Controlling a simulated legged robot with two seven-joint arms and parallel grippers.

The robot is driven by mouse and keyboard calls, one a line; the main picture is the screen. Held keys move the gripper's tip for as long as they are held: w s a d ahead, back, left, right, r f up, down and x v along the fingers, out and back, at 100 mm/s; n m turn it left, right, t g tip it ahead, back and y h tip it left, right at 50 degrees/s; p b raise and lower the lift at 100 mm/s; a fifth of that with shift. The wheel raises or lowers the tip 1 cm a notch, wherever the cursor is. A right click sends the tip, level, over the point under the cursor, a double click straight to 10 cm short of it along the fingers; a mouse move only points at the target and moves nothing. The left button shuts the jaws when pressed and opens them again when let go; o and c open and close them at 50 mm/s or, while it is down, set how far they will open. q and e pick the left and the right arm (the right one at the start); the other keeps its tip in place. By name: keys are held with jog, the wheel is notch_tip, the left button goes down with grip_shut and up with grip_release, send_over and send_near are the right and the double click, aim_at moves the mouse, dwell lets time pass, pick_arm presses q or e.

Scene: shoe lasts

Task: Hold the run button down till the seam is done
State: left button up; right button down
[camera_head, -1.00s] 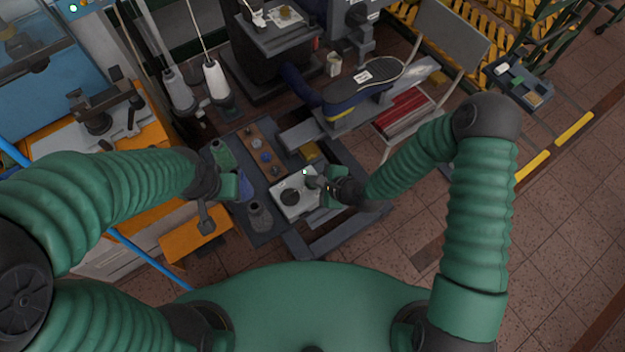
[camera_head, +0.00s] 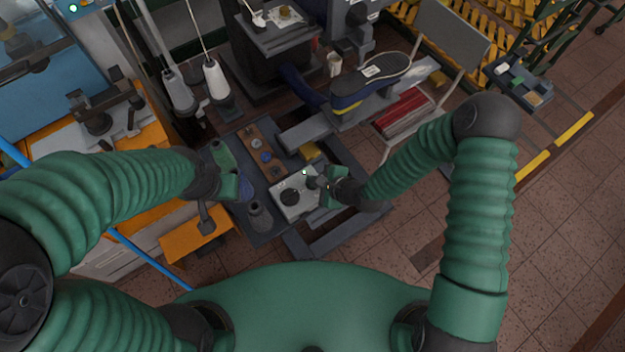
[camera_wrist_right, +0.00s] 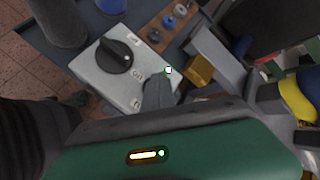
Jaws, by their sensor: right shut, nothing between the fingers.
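A pale control box (camera_head: 290,209) lies in front of me, with a black knob and a small lit lamp (camera_head: 304,172). In the right wrist view the box (camera_wrist_right: 108,88) shows its black knob (camera_wrist_right: 114,57), and the lamp (camera_wrist_right: 168,70) glows. My right gripper (camera_head: 313,182) is shut and empty, its tips at the box's right part. In the wrist view the grey fingertip (camera_wrist_right: 157,92) covers that spot, so the run button is hidden and I cannot see contact. A dark blue shoe (camera_head: 346,98) sits sole up on the machine arm. My left gripper (camera_head: 236,187) hangs left of the box.
A strip with several small spools (camera_head: 262,156) lies behind the box. A dark grey bottle-like item (camera_head: 260,214) stands left of it. White thread cones (camera_head: 215,80) stand farther back. Open brick floor (camera_head: 410,270) lies at the right.

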jog(key=shift+r, duration=0.1)
dwell(0.7)
jog(key=shift+d+r+p, duration=0.25)
jog(key=shift+r+p, duration=0.6)
notch_tip(320, 180, up, 5)
jog(key=p, duration=0.4)
dwell(1.1)
